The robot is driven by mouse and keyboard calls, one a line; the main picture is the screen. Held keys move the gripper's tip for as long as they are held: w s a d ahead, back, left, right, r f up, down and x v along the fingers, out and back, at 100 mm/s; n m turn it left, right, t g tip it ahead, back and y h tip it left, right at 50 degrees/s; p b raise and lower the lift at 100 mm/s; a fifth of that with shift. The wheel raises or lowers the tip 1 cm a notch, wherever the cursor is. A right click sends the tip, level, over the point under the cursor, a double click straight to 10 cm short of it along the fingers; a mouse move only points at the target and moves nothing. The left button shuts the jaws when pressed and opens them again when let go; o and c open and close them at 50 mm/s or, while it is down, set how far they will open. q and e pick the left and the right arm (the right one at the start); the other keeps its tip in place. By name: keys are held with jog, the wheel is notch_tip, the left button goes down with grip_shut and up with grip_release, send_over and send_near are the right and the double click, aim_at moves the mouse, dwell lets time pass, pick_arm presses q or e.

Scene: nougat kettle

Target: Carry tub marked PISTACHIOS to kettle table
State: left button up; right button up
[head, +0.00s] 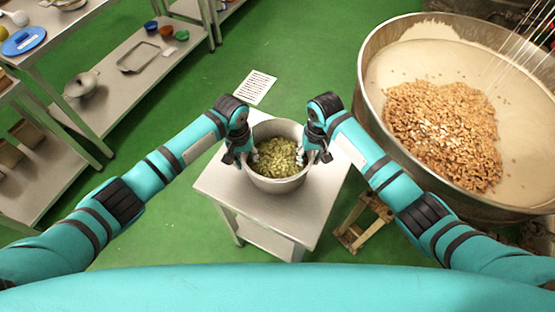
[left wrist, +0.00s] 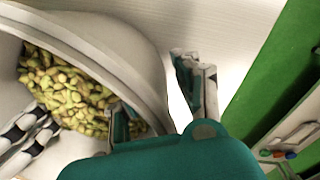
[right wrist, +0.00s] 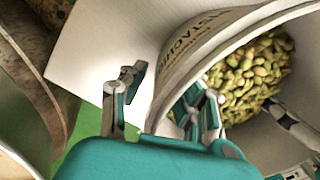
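The tub (head: 277,184), light grey and full of green pistachios, stands upright on a small pale table (head: 225,190). Its printed wall, partly readable as PISTACHIOS, shows in the right wrist view (right wrist: 192,48). My left gripper (head: 246,157) is at the tub's left rim. In the left wrist view (left wrist: 160,100) one finger is inside the rim and one outside, with a gap to the wall. My right gripper (head: 316,155) straddles the right rim in the same way, open in the right wrist view (right wrist: 160,105). The tub's underside is hidden.
A large kettle (head: 370,75) with nuts in a pale mass stands close at the right. A small wooden stool (head: 352,237) is beside the pale table. Metal shelves (head: 110,110) with bowls and trays stand at the left.

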pick_arm(q)
jog(key=shift+f, duration=0.1)
pick_arm(e)
jog(key=shift+f, duration=0.1)
pick_arm(q)
jog(key=shift+c, duration=0.4)
pick_arm(e)
jog(key=shift+c, duration=0.4)
pick_arm(q)
grip_shut()
pick_arm(e)
grip_shut()
pick_arm(q)
jog(key=shift+d, duration=0.1)
